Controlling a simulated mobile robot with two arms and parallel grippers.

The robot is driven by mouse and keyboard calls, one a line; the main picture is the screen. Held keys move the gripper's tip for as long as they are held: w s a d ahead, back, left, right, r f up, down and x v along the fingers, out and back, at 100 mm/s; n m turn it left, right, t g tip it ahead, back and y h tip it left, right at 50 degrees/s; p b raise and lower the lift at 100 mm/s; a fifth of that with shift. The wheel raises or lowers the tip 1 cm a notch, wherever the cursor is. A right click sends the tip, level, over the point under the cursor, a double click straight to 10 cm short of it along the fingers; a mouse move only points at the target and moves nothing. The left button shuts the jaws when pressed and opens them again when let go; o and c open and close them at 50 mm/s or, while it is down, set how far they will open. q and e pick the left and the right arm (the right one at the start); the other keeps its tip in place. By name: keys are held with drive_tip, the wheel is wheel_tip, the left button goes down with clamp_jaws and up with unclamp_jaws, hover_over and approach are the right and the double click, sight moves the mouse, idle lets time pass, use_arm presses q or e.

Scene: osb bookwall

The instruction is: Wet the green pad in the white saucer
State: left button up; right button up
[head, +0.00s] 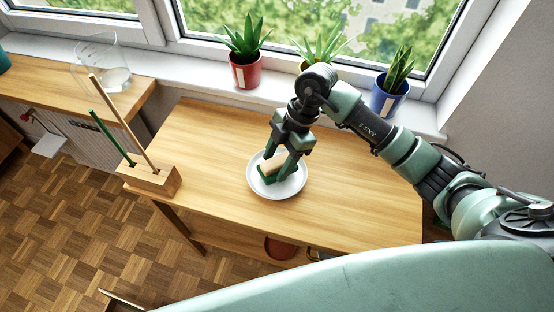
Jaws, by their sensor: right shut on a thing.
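The white saucer (284,189) sits on the wooden table, near its middle. The green pad (266,180) is in or just above the saucer, with a light wooden-coloured block (270,167) on top of it. My right gripper (279,171) points down over the saucer, its fingers shut on the pad's block. The fingers hide part of the pad, and I cannot tell whether the pad touches the saucer. I see no water clearly in the saucer. My left gripper is not in view.
A wooden holder (150,180) with two upright sticks stands at the table's left end. Potted plants in red (245,76) and blue (388,100) pots line the windowsill behind. A glass vessel (115,77) stands at the back left. The table right of the saucer is clear.

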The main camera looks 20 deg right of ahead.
sight(273, 162)
drive_tip(key=shift+f+b, duration=0.55)
drive_tip(key=shift+f, duration=0.5)
idle(0.4)
drive_tip(key=shift+r, duration=0.1)
idle(0.9)
drive_tip(key=shift+r+p, duration=2.45)
drive_tip(key=shift+p, duration=0.05)
idle(0.4)
wheel_tip(273, 162, up, 4)
drive_tip(key=p, duration=0.4)
idle(0.6)
